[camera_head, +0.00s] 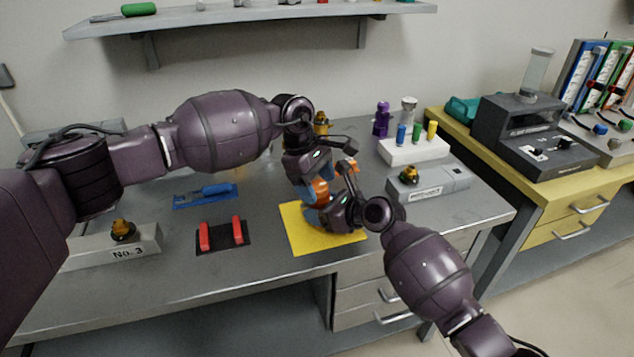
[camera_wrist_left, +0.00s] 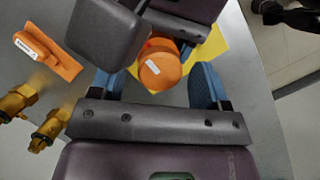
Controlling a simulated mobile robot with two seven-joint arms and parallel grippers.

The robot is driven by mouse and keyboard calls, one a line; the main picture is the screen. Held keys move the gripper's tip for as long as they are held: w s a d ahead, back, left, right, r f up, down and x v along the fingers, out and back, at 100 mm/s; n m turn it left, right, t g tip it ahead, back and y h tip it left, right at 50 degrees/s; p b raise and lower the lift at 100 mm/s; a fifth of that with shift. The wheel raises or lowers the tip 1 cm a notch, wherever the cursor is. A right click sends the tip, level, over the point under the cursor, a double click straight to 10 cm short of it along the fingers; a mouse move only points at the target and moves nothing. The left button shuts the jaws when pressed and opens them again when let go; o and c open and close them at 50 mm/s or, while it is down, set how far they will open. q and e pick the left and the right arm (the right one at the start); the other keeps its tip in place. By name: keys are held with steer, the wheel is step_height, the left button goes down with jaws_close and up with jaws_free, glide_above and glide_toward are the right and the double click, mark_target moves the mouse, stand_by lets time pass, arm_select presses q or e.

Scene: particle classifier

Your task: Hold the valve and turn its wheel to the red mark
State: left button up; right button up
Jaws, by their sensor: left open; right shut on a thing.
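The orange valve (camera_head: 319,188) is between my two grippers, over the yellow mat (camera_head: 297,238). In the left wrist view its round orange wheel (camera_wrist_left: 160,70) faces the camera, with a small white label on it.
A black holder with red uprights (camera_head: 222,235), a blue tool (camera_head: 205,194) and a No. 3 block (camera_head: 128,250) are left. A white block with coloured pegs (camera_head: 414,150) and a grey box (camera_head: 440,183) are right. An orange tool (camera_wrist_left: 48,50) lies nearby.

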arm_select(q)
steer(key=v, duration=1.2)
arm_select(e)
steer(key=o, duration=1.5)
steer(key=shift+c, duration=0.2)
